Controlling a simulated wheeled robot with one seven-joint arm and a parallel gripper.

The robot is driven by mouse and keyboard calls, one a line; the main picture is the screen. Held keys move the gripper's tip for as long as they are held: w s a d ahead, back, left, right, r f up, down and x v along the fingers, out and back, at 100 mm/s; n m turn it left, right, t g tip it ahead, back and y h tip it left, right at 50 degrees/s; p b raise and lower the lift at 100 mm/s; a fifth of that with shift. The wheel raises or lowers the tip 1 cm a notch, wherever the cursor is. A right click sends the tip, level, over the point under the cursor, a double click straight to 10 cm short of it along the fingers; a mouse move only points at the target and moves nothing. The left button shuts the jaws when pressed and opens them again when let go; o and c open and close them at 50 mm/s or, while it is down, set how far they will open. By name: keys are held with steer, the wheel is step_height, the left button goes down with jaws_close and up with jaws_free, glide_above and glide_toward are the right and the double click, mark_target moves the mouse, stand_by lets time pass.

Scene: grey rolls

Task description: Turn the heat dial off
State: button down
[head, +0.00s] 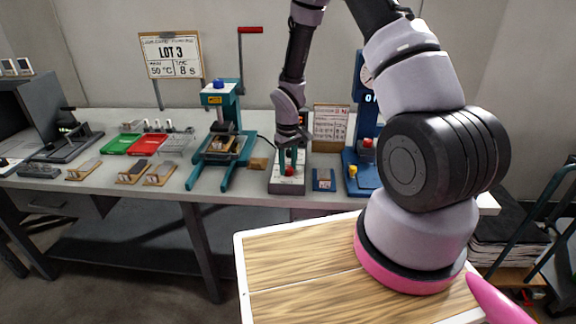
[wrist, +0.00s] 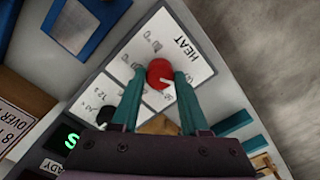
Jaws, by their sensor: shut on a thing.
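The red heat dial (wrist: 160,72) sits on a white panel (wrist: 190,50) printed HEAT, seen turned in the wrist view. A pale mark shows on the dial's lower right; the small scale figures around it are hard to read. My gripper (wrist: 159,82) has its two teal fingers on either side of the dial, shut on it. In the head view my gripper (head: 290,160) reaches down to the red dial (head: 290,171) on the grey control box (head: 287,187). A black dial (wrist: 105,115) is beside it on the same panel, partly behind my left finger.
A teal press (head: 222,140) with a lever stands left of the box. Green and red trays (head: 147,144) lie further left. A green-lit display (wrist: 69,140) shows beside the panel.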

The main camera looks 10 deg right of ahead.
mark_target(288, 168)
steer(key=shift+n, duration=0.4)
steer(key=shift+c, duration=2)
jaws_free()
step_height(288, 168, up, 11)
steer(key=shift+f, duration=0.1)
